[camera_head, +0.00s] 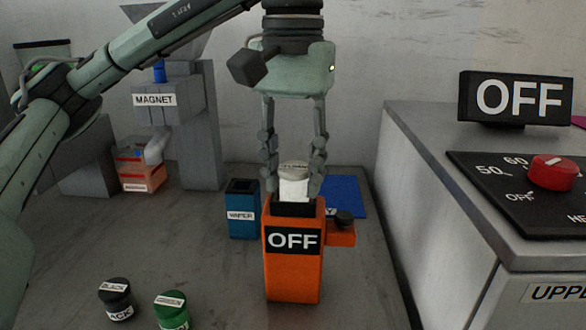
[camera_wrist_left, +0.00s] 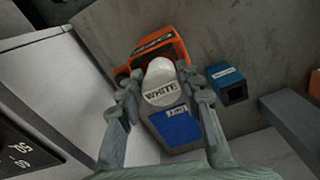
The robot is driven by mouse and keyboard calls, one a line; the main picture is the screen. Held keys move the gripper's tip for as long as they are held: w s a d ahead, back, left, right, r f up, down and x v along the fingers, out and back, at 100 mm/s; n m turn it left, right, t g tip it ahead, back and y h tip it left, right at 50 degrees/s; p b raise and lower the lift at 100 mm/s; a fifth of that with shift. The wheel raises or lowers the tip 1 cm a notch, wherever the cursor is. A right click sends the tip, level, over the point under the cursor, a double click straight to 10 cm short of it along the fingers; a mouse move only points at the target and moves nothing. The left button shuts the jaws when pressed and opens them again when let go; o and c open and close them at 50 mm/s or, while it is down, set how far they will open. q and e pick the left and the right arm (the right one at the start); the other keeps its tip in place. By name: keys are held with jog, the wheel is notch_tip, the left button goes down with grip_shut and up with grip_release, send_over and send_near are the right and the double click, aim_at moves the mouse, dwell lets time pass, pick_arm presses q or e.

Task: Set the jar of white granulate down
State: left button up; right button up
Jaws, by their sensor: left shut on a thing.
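The jar of white granulate (camera_head: 293,188) is upright between the fingers of my left gripper (camera_head: 293,182), which is shut on it. In the left wrist view the jar's pale lid (camera_wrist_left: 163,91) reads WHITE, and the fingertips (camera_wrist_left: 160,84) are on both sides of it. In the head view the jar's lower end is hidden by or overlaps the dark top of an orange device (camera_head: 292,276) marked OFF; I cannot tell whether it touches. A blue pad (camera_head: 346,192) lies behind the device, and shows below the jar in the wrist view (camera_wrist_left: 176,128). My right gripper is not in view.
A blue VAPER box (camera_head: 242,215) stands left of the orange device. Black (camera_head: 117,298) and green (camera_head: 171,310) jars are at the front left. A grey MAGNET machine (camera_head: 172,103) stands behind. A grey cabinet (camera_head: 445,215) with a red knob (camera_head: 555,172) borders the right.

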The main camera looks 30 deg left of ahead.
aim_at(293, 169)
pick_arm(q)
jog(key=o, duration=1.3)
jog(key=shift+c, duration=0.2)
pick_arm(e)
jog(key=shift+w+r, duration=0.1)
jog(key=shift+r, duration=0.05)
pick_arm(q)
jog(key=shift+r, duration=0.1)
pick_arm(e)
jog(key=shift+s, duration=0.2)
pick_arm(q)
jog(key=shift+r, duration=0.95)
notch_tip(293, 169, up, 10)
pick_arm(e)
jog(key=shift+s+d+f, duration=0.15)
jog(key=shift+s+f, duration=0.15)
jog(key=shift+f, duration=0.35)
pick_arm(q)
jog(key=shift+r, duration=0.1)
